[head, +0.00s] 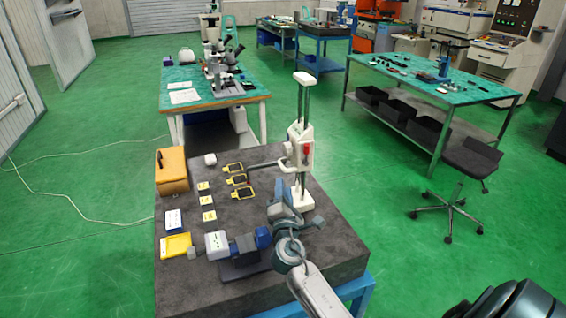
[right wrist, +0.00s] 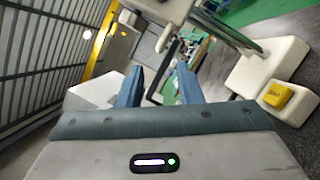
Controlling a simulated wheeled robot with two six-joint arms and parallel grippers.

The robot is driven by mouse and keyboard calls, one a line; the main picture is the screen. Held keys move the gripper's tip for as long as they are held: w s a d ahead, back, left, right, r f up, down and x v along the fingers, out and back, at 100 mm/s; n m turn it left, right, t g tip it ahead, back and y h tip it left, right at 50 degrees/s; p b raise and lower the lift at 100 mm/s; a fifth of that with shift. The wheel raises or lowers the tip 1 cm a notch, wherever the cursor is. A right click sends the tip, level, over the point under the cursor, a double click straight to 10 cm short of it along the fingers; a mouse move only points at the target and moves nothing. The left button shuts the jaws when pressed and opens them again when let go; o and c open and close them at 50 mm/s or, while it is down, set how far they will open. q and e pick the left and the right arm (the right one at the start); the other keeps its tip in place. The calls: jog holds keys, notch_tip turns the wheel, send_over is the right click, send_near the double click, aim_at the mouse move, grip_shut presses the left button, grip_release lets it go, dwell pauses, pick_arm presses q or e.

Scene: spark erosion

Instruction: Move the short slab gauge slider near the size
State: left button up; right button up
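The slab gauge stands on the dark granite slab (head: 225,285) in the head view, with two upright columns and a white top cap (head: 303,78). Its white slider (head: 300,150), with a red part on its front, sits about mid-column, and a dark arm (head: 265,165) reaches left from it. My right gripper (head: 284,192) is low, in front of the gauge's foot (head: 303,198), below the slider. In the right wrist view its blue fingers (right wrist: 160,88) are apart with nothing seen gripped between them. A white part of the gauge (right wrist: 165,8) shows above the fingertips. My left gripper is not in view.
Yellow-framed pieces (head: 238,180) and small yellow-labelled blocks (head: 207,200) lie on the slab left of the gauge. An orange case (head: 172,171), a yellow tray (head: 175,245) and a white-and-blue instrument (head: 217,243) stand left. A green-topped bench (head: 440,85) is beyond, right.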

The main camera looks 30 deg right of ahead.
aim_at(283, 166)
jog(key=p+x, duration=0.2)
jog(key=x, duration=0.5)
jog(key=shift+w+d+r+p, duration=0.2)
jog(key=shift+w+p, duration=0.05)
jog(key=shift+p, duration=0.05)
jog(key=shift+w+d, duration=0.35)
jog(key=shift+w, duration=0.25)
grip_shut()
